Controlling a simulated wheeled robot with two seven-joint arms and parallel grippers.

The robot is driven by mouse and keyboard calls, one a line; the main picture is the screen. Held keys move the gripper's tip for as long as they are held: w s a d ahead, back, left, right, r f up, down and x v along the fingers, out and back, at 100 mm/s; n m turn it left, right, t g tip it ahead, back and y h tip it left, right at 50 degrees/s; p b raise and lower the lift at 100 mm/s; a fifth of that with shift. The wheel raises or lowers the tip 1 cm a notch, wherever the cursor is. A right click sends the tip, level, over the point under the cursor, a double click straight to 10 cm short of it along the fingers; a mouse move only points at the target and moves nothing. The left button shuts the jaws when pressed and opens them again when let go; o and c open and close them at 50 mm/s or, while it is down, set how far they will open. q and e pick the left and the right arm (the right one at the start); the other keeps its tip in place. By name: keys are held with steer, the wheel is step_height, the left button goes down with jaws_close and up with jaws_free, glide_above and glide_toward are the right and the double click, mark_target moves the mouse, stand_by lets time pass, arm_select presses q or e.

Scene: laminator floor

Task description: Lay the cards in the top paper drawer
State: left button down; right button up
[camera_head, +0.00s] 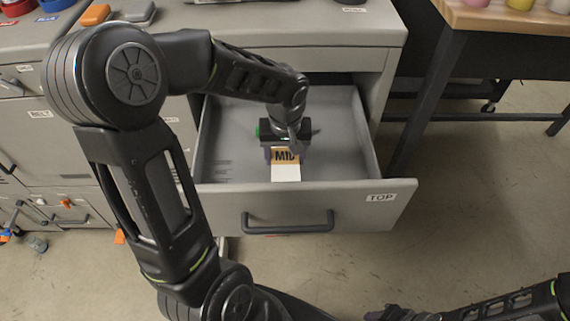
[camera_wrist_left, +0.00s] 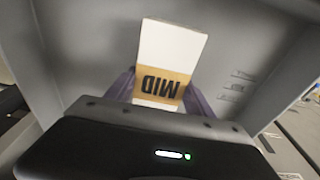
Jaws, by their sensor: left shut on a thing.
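The top drawer (camera_head: 345,195), labelled TOP, is pulled open from the grey cabinet. My left gripper (camera_head: 286,150) reaches down into the drawer and is shut on a white card with a tan band (camera_head: 286,172) marked MID. In the left wrist view the card (camera_wrist_left: 168,45) stands out between the two fingers (camera_wrist_left: 160,90), with the drawer's grey inside behind it. I cannot tell whether the card touches the drawer floor. No other card shows in the drawer.
The cabinet's grey top (camera_head: 290,25) lies behind the drawer. A wooden-topped table (camera_head: 510,18) with coloured pots stands at the back right, its dark leg (camera_head: 428,100) near the drawer's right side. The floor at right is clear. Orange-handled items lie at the left.

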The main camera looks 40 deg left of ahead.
mark_target(285, 165)
arm_select(q)
steer(key=shift+f, duration=1.85)
steer(key=shift+f, duration=0.2)
steer(key=shift+c, duration=1.9)
jaws_free()
steer(key=shift+r, duration=0.1)
steer(key=r, duration=0.8)
steer(key=s+d+r, duration=0.1)
steer(key=r, duration=0.3)
steer(key=shift+s, duration=0.1)
